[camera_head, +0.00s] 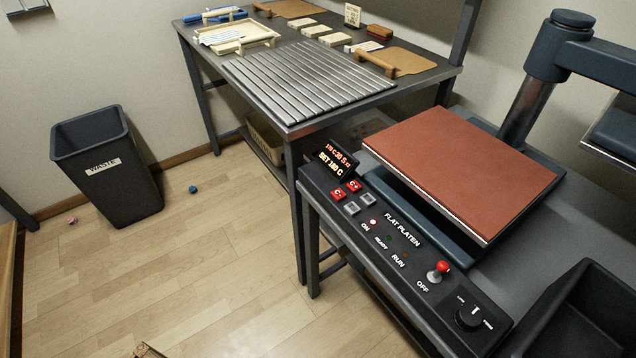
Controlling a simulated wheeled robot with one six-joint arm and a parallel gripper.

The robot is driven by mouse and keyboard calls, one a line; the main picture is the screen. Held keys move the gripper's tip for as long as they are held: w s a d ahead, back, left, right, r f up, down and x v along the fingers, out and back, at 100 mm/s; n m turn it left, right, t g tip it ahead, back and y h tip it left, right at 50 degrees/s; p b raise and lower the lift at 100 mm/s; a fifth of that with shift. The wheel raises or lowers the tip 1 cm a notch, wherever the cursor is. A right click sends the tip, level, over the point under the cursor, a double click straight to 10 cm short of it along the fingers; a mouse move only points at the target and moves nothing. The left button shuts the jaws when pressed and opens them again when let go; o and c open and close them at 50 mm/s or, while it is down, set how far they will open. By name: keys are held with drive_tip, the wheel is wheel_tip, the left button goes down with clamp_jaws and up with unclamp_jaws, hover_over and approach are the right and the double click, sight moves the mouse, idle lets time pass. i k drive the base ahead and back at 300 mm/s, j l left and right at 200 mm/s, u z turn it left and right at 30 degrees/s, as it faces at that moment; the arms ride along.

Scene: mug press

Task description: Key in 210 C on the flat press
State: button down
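The flat press, labelled FLAT PLATEN, stands at the right with a reddish-brown pad (462,172) on its lower bed. Its dark control panel (425,262) faces me. A small display (334,160) at the panel's far left end shows two lines; the lower seems to read SET 180 C, though the digits are small. Below it are two red keys, C- (338,195) and C+ (354,186), and two grey keys (352,208). The ON lamp (373,222) looks lit; READY and RUN look dark. A red-knobbed lever (441,268) stands near OFF. My gripper is not in view.
A dial (468,317) sits at the panel's near end, beside a black bin (580,315). A slatted metal table (310,80) with trays and blocks stands behind. A waste bin (107,170) stands left. The wooden floor (220,260) before the press is mostly clear.

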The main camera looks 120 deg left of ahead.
sight(352, 186)
drive_tip(key=i+l+u, duration=0.1)
drive_tip(key=u, duration=0.35)
drive_tip(key=i+l+u, duration=0.15)
drive_tip(key=u, duration=0.3)
drive_tip(key=i+l+u, duration=0.1)
drive_tip(key=l+u, duration=0.15)
drive_tip(key=u, duration=0.2)
drive_tip(key=l+u, duration=0.2)
drive_tip(key=u, duration=0.25)
drive_tip(key=l+u, duration=0.45)
drive_tip(key=i+j, duration=0.05)
